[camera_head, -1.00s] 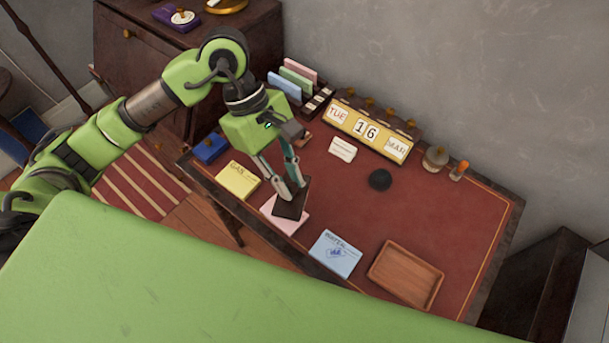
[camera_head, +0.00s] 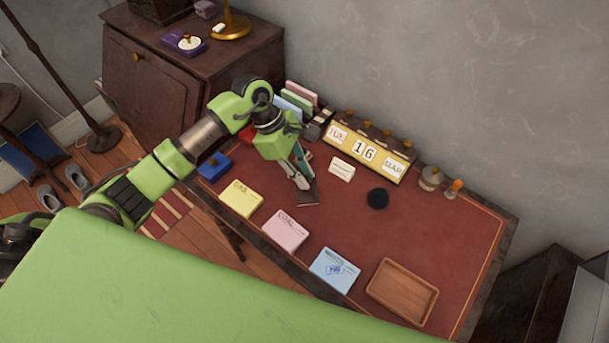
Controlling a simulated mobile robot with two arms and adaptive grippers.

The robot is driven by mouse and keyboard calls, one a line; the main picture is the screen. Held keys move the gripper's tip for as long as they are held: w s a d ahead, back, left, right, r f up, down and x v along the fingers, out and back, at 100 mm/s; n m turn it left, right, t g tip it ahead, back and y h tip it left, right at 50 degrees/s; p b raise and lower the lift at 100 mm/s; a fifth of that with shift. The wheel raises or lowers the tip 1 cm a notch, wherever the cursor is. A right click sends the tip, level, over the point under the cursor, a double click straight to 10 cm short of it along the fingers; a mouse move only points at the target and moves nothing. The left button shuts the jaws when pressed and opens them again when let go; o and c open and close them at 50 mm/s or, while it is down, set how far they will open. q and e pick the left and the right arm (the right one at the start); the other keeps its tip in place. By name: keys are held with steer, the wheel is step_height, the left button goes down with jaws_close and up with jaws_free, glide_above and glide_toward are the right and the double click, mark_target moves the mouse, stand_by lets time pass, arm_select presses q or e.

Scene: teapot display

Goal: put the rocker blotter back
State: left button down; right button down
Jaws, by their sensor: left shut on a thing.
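My left gripper (camera_head: 303,183) is over the left-middle part of the red desk top, pointing down. It is shut on a small dark flat piece, which looks like the rocker blotter (camera_head: 309,198). The gripper hides much of it, and I cannot tell whether it touches the desk. A pink card (camera_head: 286,230) marked COAL lies just in front of it, fully uncovered. My right gripper is not in view.
A yellow card (camera_head: 241,199), a blue card (camera_head: 334,270) and an empty wooden tray (camera_head: 402,291) line the front edge. A black round thing (camera_head: 378,198) lies right of the gripper. The calendar (camera_head: 367,151) stands behind. A blue block (camera_head: 213,166) sits at left.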

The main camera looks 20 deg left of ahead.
arm_select(q)
steer(key=shift+w+f, duration=0.75)
step_height(320, 180, down, 3)
steer(key=shift+r+p, duration=0.1)
steer(key=shift+p, duration=0.95)
steer(key=shift+f, duration=0.2)
steer(key=shift+a+f, duration=0.1)
steer(key=c, duration=2.3)
jaws_free()
steer(key=shift+f+b, duration=0.15)
steer(key=shift+b, duration=0.2)
steer(key=o, duration=0.4)
steer(key=shift+r, duration=0.2)
